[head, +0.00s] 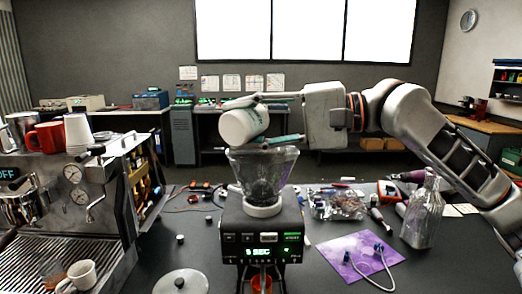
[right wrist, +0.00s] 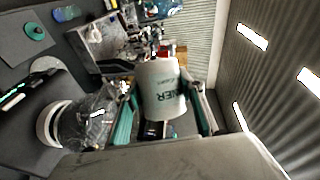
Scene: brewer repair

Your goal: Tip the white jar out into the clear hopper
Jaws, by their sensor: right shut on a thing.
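The white jar (head: 243,126) is held tilted just above the clear hopper (head: 264,172), a little to the left of its middle. My right gripper (head: 240,123) is shut on the jar, one finger above it and one below. In the right wrist view the jar (right wrist: 160,90) sits between the fingers, with green lettering on its side. The hopper (right wrist: 85,122) shows at the left there. The hopper stands on the dark grinder (head: 262,228) with a lit display. I cannot see the jar's contents or anything falling from it. My left gripper is not in view.
An espresso machine (head: 88,195) with cups stands at the left. A round metal lid (head: 182,282) is at the front.

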